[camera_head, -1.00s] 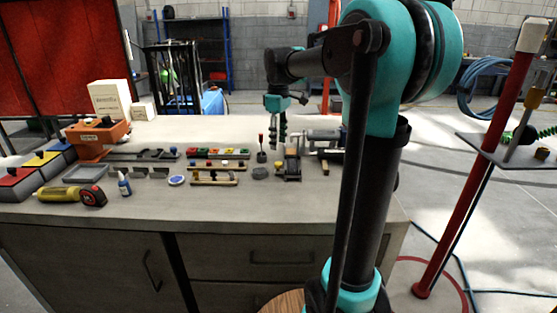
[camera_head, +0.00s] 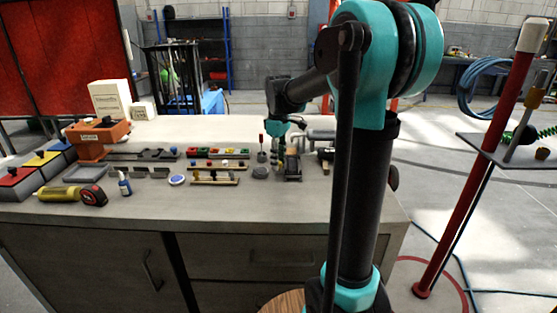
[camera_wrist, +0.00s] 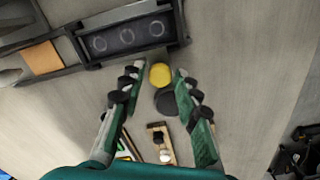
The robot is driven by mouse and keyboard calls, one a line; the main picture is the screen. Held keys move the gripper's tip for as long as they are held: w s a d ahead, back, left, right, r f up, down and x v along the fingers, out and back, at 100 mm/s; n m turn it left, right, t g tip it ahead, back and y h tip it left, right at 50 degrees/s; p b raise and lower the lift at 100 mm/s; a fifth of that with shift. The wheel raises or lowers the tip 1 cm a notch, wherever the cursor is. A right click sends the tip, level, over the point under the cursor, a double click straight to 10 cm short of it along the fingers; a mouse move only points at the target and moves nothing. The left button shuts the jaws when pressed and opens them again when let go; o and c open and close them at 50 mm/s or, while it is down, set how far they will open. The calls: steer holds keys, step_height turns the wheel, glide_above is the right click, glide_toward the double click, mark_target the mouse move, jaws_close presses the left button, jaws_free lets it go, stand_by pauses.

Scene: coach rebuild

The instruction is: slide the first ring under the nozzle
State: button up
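A yellow round knob (camera_wrist: 160,78) stands at the tray's lower edge. A dark grey disc (camera_wrist: 168,101) lies below it in the picture. My gripper (camera_wrist: 156,73) is open above them, with the knob and disc showing between its fingers and nothing held. In the head view, my gripper (camera_head: 278,150) is low over the bench. I cannot identify the nozzle.
A wooden board with small knobs (camera_head: 215,182) lies left of the device. A red-topped upright stick (camera_head: 261,143) stands close to my gripper. An orange machine (camera_head: 96,137), a yellow cylinder (camera_head: 58,194) and a blue bottle (camera_head: 124,184) are farther left. The front bench strip is clear.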

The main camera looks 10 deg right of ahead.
jaws_close()
steer(key=w, duration=0.3)
steer(key=w+d, duration=0.1)
steer(key=w, duration=0.3)
steer(key=w+d, duration=0.1)
steer(key=w, duration=0.2)
steer(key=shift+w, duration=0.2)
steer(key=shift+o, duration=2.1)
jaws_free()
step_height(320, 180, up, 12)
